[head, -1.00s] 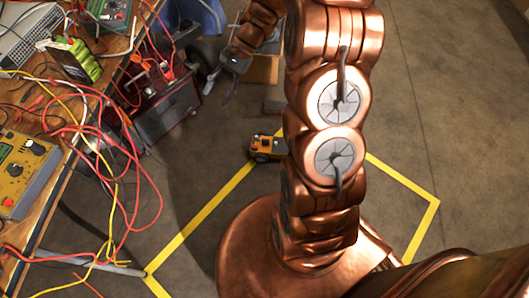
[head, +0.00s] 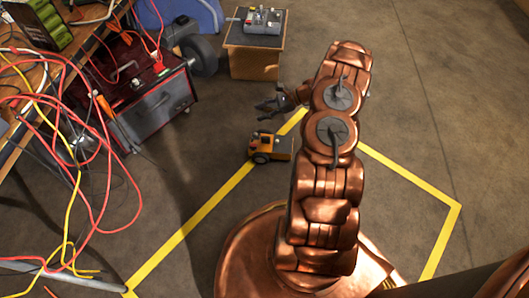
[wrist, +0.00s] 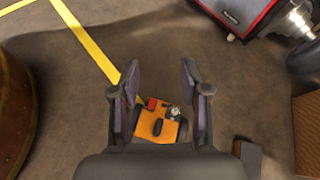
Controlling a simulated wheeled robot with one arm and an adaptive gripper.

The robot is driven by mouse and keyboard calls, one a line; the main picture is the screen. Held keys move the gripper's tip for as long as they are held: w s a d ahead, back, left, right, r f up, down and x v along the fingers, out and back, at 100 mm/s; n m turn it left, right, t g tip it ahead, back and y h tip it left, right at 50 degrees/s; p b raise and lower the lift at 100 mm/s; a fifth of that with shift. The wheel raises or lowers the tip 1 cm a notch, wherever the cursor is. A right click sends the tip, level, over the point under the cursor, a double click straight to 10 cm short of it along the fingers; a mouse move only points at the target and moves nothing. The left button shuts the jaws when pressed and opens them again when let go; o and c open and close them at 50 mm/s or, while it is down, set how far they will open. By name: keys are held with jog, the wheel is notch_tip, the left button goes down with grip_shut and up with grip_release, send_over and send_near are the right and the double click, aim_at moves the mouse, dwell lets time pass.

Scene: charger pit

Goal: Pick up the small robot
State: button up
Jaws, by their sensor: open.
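The small robot (head: 270,147) is orange-yellow with dark wheels and a red part on top. It stands on the floor at the yellow tape line in the head view. In the wrist view the small robot (wrist: 163,122) shows between and beyond the open fingers. My gripper (head: 272,104) is open and empty, above and a little behind the small robot in the head view. In the wrist view my gripper (wrist: 160,82) has its two dark fingers spread, one to each side of the small robot.
A red and black machine (head: 150,95) with a wheel stands on the left. A wooden box (head: 256,62) with a grey control unit (head: 262,20) stands behind. Red and yellow cables (head: 75,150) hang from the workbench (head: 88,25). The floor at right is clear.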

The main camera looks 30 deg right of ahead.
aim_at(266, 137)
jog(key=s+d+f+m+t+b, duration=0.1)
jog(key=d+f, duration=0.1)
jog(key=f, duration=0.3)
jog(key=s+d+f+m+t+h+b, duration=0.1)
jog(key=d+f+m+b, duration=0.1)
jog(key=f, duration=0.4)
jog(key=s+d+f+m+t+b, duration=0.1)
jog(key=d+f+b, duration=0.1)
jog(key=f, duration=0.4)
jog(key=shift+s+d+f, duration=0.15)
jog(key=shift+s+d, duration=0.05)
jog(key=shift+d, duration=0.5)
jog(key=b+x, duration=0.4)
jog(key=x, duration=0.2)
jog(key=shift+a+f, duration=0.1)
jog(key=shift+a, duration=0.15)
jog(key=shift+w+a+f, duration=0.1)
jog(key=shift+w+a, duration=0.3)
jog(key=shift+w, duration=0.05)
grip_shut()
